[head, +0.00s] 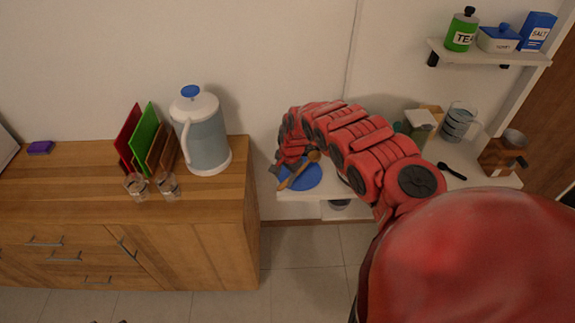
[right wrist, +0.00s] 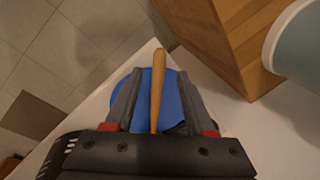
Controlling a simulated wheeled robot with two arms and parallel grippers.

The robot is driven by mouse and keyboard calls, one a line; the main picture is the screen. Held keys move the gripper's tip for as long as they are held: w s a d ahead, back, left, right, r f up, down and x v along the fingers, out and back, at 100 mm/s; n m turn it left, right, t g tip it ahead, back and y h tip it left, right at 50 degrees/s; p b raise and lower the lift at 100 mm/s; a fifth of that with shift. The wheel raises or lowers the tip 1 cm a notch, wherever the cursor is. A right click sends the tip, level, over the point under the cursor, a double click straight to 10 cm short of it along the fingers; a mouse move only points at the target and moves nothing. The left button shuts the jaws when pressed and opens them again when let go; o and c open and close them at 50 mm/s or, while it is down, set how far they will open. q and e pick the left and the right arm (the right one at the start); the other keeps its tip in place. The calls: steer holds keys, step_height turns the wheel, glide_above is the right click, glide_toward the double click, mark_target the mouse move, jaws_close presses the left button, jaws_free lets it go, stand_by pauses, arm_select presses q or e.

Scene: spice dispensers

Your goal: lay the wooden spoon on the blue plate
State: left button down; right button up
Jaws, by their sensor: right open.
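The wooden spoon (head: 299,171) lies across the blue plate (head: 312,178) on a white surface below my right arm in the head view. In the right wrist view the spoon's handle (right wrist: 158,88) runs between the two fingers over the blue plate (right wrist: 172,105), and its end reaches past the plate's rim. My right gripper (right wrist: 160,74) is open, with a finger on each side of the handle and a gap to each. In the head view the right gripper (head: 281,176) is at the plate, partly hidden by my wrist. My left gripper is not in view.
A wooden cabinet (head: 200,235) stands to the left, with a kettle (head: 203,135), glasses (head: 168,187) and upright coloured boards (head: 142,138). A black spoon (head: 452,171) and a glass jug (head: 458,123) are to the right. A wall shelf (head: 490,57) holds containers.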

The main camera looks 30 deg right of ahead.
step_height(320, 180, up, 8)
steer(key=s+p, duration=0.1)
steer(key=p, duration=0.1)
steer(key=shift+s+d+r+p, duration=0.15)
steer(key=shift+s+p, duration=0.15)
steer(key=shift+p, duration=0.05)
stand_by(0.3)
